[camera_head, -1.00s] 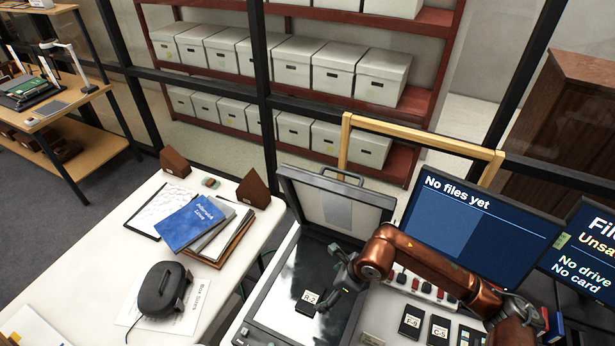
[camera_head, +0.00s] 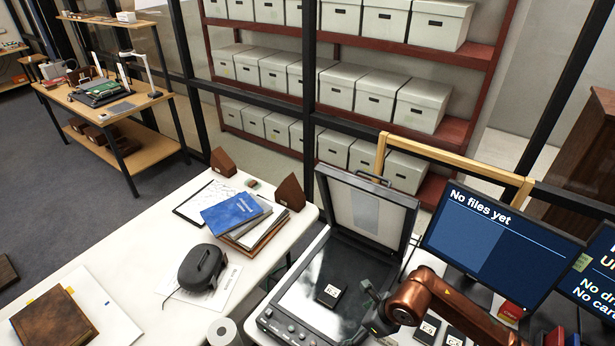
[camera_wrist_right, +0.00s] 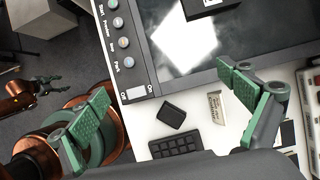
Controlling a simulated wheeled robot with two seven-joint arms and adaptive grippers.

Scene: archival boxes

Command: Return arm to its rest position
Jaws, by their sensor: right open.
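My right arm (camera_head: 428,297) is copper and comes in from the right in the head view. A black labelled card (camera_head: 329,295) lies on the scanner glass, apart from the gripper. What appears to be my left gripper (camera_wrist_right: 48,87) shows small at the left of the wrist view, its fingers spread and empty.
The scanner (camera_head: 290,322) has its lid (camera_head: 368,205) raised. A monitor (camera_head: 497,245) stands right of it. More black cards (camera_head: 427,330) lie near the arm. The white table (camera_head: 120,290) holds a blue book (camera_head: 235,212) and a dark device (camera_head: 202,268).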

